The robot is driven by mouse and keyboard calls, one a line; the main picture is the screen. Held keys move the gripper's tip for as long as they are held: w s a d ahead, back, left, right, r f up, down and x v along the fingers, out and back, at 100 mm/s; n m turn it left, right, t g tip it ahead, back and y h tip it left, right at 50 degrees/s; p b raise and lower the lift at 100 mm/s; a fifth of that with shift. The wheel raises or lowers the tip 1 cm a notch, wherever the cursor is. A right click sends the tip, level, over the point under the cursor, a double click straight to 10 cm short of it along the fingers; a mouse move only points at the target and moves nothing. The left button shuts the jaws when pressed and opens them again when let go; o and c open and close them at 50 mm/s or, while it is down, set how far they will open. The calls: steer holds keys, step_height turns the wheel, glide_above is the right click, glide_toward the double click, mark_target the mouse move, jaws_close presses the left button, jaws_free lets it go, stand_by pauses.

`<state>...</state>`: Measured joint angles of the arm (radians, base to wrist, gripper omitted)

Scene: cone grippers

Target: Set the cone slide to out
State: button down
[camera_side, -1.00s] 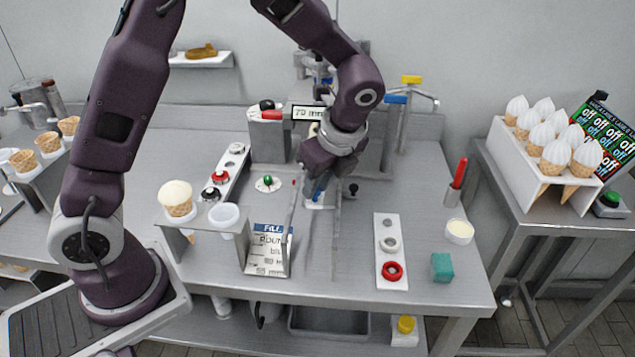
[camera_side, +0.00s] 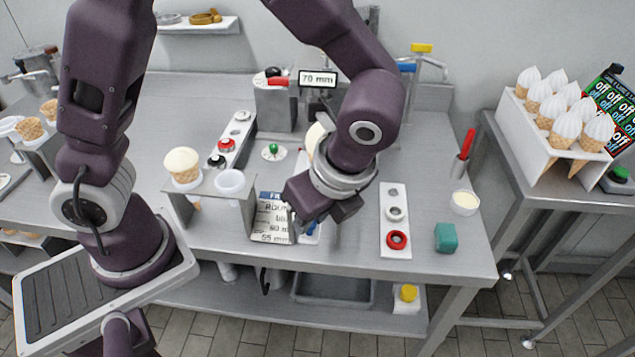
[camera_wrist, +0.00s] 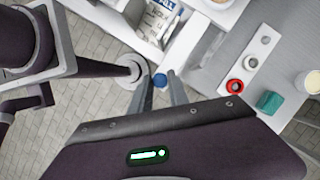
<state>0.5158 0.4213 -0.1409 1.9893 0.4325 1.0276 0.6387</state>
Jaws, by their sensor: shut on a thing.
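The blue knob (camera_wrist: 160,80), which I take for the cone slide's handle, sits between my two fingertips in the wrist view. My gripper (camera_wrist: 159,83) is shut on it. In the side view only a bit of blue (camera_side: 313,228) shows beside my gripper (camera_side: 304,226), near the bench's front, just right of the printed card. My wrist hides most of the slide, so I cannot read its position there. A pale, rounded thing (camera_side: 314,138) stands behind my wrist, partly hidden.
Right are a plate with a red ring (camera_side: 397,240) and a teal block (camera_side: 446,238). A display (camera_side: 317,79) reads 70 mm.

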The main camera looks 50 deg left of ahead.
steer(key=shift+s+d, duration=1.55)
steer(key=shift+d, duration=0.1)
steer(key=c, duration=1.3)
jaws_free()
steer(key=v, duration=0.7)
